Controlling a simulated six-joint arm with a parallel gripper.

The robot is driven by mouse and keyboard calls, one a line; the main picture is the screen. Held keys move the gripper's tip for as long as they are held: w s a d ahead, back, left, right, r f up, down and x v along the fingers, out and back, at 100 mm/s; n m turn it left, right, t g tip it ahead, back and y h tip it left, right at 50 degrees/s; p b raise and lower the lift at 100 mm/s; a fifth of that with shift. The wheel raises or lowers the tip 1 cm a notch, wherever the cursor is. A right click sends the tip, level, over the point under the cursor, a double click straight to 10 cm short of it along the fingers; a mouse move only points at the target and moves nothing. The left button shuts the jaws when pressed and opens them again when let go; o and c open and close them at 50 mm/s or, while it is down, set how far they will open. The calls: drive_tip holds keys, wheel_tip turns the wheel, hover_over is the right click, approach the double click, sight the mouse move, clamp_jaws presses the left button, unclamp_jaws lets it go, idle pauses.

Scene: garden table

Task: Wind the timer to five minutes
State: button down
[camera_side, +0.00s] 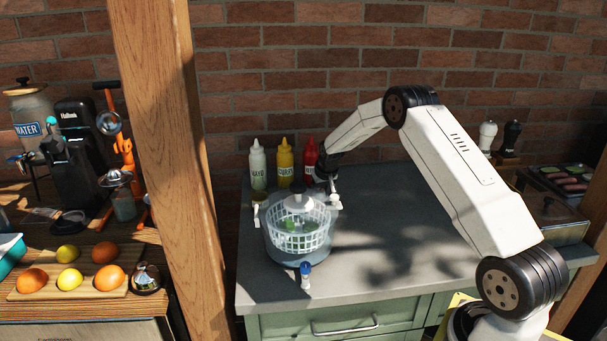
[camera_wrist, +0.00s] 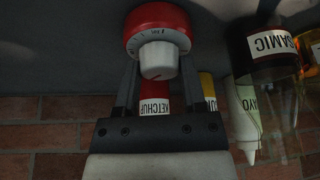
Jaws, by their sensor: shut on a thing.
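The timer (camera_wrist: 157,18) shows in the wrist view at the top middle. It has a round red body and a white knob (camera_wrist: 158,60) with small dark tick marks on its pale dial; I cannot read which mark it is set to. My gripper (camera_wrist: 158,70) is shut on the knob, with one dark finger on each side of it. In the side view my gripper (camera_side: 325,182) is low over the counter, in front of the red ketchup bottle (camera_side: 310,153). The timer cannot be made out there.
A clear salad spinner (camera_side: 298,240) with a white basket stands just left of my gripper. Mayo (camera_side: 257,165) and mustard (camera_side: 284,163) bottles stand behind it. A small blue-capped shaker (camera_side: 305,277) is at the front edge.

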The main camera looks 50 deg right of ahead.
drive_tip(key=shift+m, duration=0.6)
drive_tip(key=shift+m+g, duration=0.3)
drive_tip(key=shift+c, duration=0.8)
unclamp_jaws()
drive_tip(key=shift+h, duration=0.3)
